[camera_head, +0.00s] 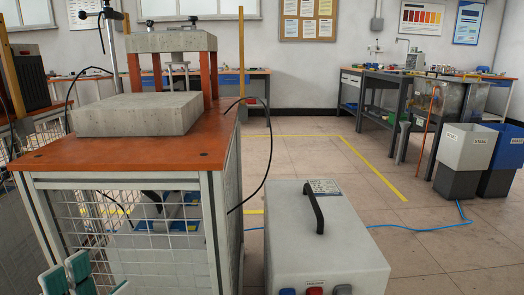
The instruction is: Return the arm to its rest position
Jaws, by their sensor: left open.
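My left gripper (82,274) shows only at its teal fingertips, low at the left edge of the picture. The fingertips are apart and nothing shows between them; the rest of the gripper is cut off by the frame. It is in front of the mesh-sided stand of the induction heater, below the stand's orange-brown top (190,150). My right gripper is out of view.
Concrete blocks (135,114) rest on the stand's top. A grey cabinet with a black handle (313,207) stands in front at the centre. Bins (466,150) and workbenches stand at the right. Open floor (330,160) lies between, with a blue cable (425,228) across it.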

